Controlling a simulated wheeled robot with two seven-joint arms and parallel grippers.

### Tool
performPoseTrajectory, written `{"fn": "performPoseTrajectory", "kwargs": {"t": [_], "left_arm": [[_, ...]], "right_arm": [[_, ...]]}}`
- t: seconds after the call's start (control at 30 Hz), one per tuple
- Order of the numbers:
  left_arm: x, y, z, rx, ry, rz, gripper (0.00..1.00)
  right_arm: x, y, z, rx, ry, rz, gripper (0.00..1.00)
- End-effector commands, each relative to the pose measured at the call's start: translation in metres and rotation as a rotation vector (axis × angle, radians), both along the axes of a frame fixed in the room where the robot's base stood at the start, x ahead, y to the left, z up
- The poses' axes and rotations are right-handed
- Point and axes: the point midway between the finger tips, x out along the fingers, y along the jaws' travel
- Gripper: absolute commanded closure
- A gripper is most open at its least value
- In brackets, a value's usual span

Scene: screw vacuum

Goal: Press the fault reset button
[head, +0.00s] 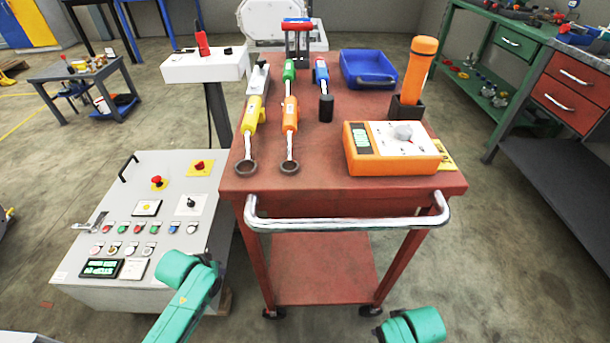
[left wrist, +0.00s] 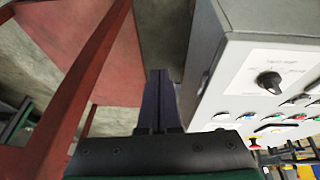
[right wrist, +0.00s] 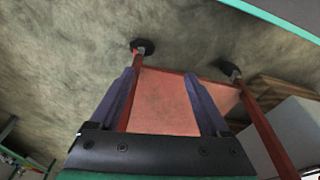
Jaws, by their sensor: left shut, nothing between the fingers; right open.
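The grey control panel (head: 118,178) stands left of the red cart. It carries a row of small coloured buttons, including a blue one (head: 173,228), with another row of round lamps or buttons below. The labels are too small to read, so I cannot tell which is the fault reset button. My left arm reaches up at the panel's lower right. My left gripper (left wrist: 160,76) is shut and empty beside the panel box, which shows on the right of the left wrist view with a black knob (left wrist: 270,80). My right gripper (right wrist: 158,75) is open and empty above the floor and the cart's lower shelf.
The red cart (head: 325,187) with its chrome handle (head: 345,224) stands just right of the panel. An orange meter (head: 388,166), a blue bin (head: 368,84) and several tools lie on it. A black handle (head: 128,168) and red emergency buttons stick up from the panel.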

Motion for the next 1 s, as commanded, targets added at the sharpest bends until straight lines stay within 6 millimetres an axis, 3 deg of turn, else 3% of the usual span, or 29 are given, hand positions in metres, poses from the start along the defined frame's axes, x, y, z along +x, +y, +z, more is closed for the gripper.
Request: {"fn": "performPoseTrajectory", "kwargs": {"t": [0.03,0.27,0.37,0.5,0.6,0.67,0.77,1.0], "left_arm": [[0.015,0.004,0.001,-0.009,-0.02,0.026,1.0],[0.073,0.047,0.026,-0.085,-0.072,0.257,1.0],[0.096,0.078,0.037,-0.119,-0.102,0.38,1.0],[0.127,0.134,0.064,-0.177,-0.163,0.586,1.0],[0.141,0.173,0.084,-0.224,-0.209,0.722,1.0],[0.146,0.187,0.093,-0.247,-0.229,0.777,1.0],[0.149,0.198,0.1,-0.266,-0.244,0.819,1.0],[0.149,0.199,0.1,-0.269,-0.244,0.822,1.0]], "right_arm": [[-0.001,0.0,-0.014,0.001,0.004,-0.002,0.2],[-0.016,-0.001,-0.053,0.001,0.038,-0.007,0.2],[-0.025,-0.001,-0.074,0.001,0.053,-0.01,0.2],[-0.041,-0.003,-0.105,0.0,0.076,-0.013,0.2],[-0.052,-0.005,-0.122,-0.001,0.089,-0.015,0.2],[-0.056,-0.005,-0.128,-0.001,0.093,-0.014,0.2],[-0.059,-0.006,-0.133,-0.001,0.096,-0.016,0.2],[-0.06,-0.006,-0.133,-0.001,0.096,-0.016,0.2]]}}
